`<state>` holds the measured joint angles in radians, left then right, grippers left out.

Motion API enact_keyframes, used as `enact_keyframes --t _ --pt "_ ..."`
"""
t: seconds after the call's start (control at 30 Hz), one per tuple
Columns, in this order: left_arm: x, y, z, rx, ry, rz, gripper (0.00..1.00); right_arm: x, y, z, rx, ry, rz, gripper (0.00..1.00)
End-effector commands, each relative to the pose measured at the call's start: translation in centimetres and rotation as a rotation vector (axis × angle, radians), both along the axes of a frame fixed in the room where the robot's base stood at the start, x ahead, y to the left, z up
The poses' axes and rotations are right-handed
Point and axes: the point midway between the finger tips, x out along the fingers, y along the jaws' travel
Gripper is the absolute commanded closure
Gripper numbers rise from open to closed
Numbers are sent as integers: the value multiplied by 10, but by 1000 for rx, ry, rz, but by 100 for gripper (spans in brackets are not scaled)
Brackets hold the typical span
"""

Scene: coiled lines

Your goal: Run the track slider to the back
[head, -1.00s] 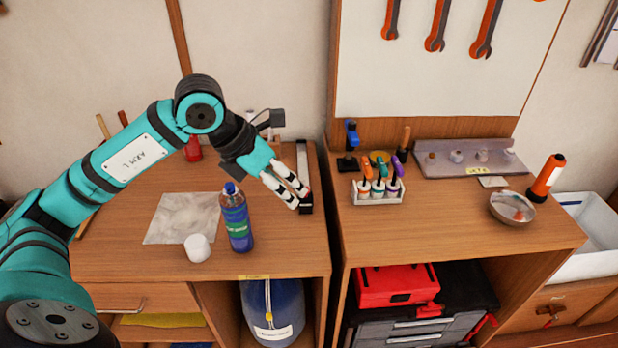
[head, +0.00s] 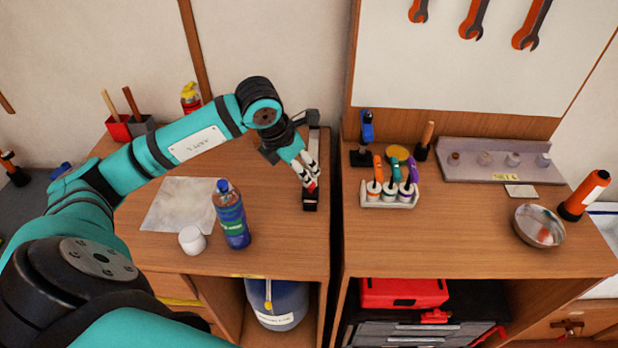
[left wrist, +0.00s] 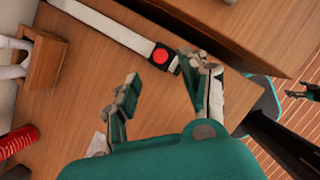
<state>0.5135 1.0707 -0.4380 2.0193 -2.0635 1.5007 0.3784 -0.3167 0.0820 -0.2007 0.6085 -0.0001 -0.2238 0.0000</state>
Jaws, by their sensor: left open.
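In the left wrist view the red knob (left wrist: 159,56) stands on a black block at the end of the pale strip (left wrist: 105,28). My left gripper (head: 307,178) is open over the front part of the track.
A blue bottle (head: 231,217) and a white jar (head: 192,240) stand left of the track. A narrow gap separates the right bench, which holds a rack of coloured tools (head: 387,200). A wooden block (left wrist: 45,61) shows beside the track in the wrist view.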

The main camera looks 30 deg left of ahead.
Motion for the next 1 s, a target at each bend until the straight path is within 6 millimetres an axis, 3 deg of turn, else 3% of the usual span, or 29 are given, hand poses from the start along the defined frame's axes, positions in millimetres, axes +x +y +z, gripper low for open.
enact_keyframes --t 0.1,0.23,0.47,0.77,1.0 --pt "9 -3 -23 -3 5 1 54 26 3 8 5 -41 0 23" --pt "17 -5 -43 0 2 0 54 38 5 12 9 -59 0 23" --pt "25 -6 -62 -1 0 -1 54 27 6 13 8 -41 -1 23" --pt "26 -6 -65 1 0 -1 54 12 5 12 6 -18 -2 23" --pt "26 -6 -65 1 0 -1 85 17 4 12 7 -26 -2 23"
